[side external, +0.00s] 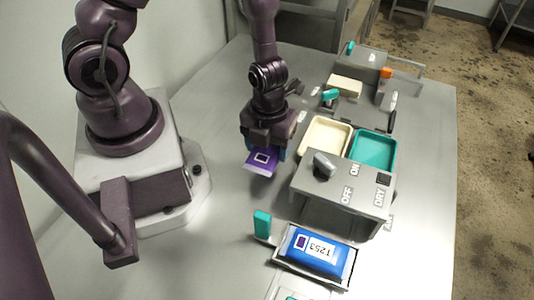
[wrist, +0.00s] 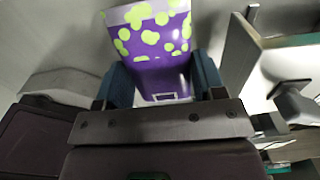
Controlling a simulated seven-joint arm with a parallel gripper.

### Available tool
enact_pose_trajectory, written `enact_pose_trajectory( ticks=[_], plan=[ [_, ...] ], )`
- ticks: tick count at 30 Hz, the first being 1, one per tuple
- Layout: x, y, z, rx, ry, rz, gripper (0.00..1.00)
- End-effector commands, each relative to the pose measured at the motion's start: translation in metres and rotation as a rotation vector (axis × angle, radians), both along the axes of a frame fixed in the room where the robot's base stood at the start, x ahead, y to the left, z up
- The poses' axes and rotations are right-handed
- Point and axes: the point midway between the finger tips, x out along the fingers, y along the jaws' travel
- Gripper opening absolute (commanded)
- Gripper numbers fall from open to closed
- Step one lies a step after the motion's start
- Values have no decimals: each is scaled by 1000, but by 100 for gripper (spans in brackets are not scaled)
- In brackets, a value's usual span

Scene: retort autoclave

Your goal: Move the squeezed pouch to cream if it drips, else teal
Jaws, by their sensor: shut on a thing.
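A purple pouch (side external: 261,161) with a small white-outlined square hangs in my gripper (side external: 268,143), above the grey table and left of the trays. In the wrist view the pouch (wrist: 152,50) shows yellow-green blotches on purple and sits between the two dark teal fingers (wrist: 160,80). The fingers are shut on it. I see no drop falling from it, but its lower edge is small and partly hidden, so I cannot tell whether it drips. The cream tray (side external: 324,138) and the teal tray (side external: 373,148) stand side by side at right; both look empty.
A grey box (side external: 345,182) with a knob and OFF, ON and DRY labels stands in front of the trays. A blue pouch marked 1253 (side external: 319,251) lies in a holder at the front, beside a teal handle (side external: 262,224). Several fixtures stand behind. The table's left middle is clear.

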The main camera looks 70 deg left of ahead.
Motion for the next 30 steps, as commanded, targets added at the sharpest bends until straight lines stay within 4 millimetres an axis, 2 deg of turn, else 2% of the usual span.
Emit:
enact_pose_trajectory(
  ticks=[9,15,21,26,30],
  plan=[
    [1,3,64,5,-4,8,34],
    [0,3,99,6,-1,4,34],
    [0,2,120,5,1,3,34],
    [-1,1,128,2,4,9,34],
    [-2,1,130,4,9,109,34]
  ],
)
